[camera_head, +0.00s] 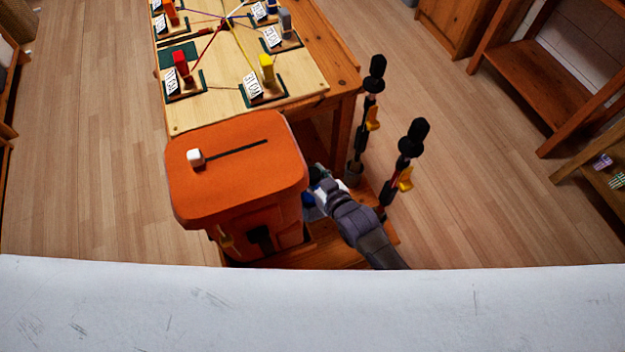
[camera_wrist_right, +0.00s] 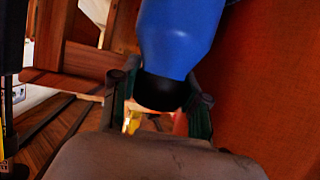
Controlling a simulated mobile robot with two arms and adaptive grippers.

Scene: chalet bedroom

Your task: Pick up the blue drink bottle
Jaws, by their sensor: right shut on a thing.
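The blue drink bottle (camera_wrist_right: 180,35) fills the top middle of the right wrist view, with its black end between the fingers. My right gripper (camera_wrist_right: 160,99) is shut on the bottle at that black end. In the head view, my right gripper (camera_head: 318,184) is low beside the orange box, and the bottle is mostly hidden there, with only a little blue showing beside the gripper. I cannot tell whether the bottle still touches a surface. My left gripper is not in view.
The orange box (camera_head: 238,180) stands close to the left of my right gripper. Two black poles with yellow parts (camera_head: 371,100) stand close to the right. A wooden table with a game board (camera_head: 222,90) is behind. Open floor (camera_head: 470,200) lies to the right.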

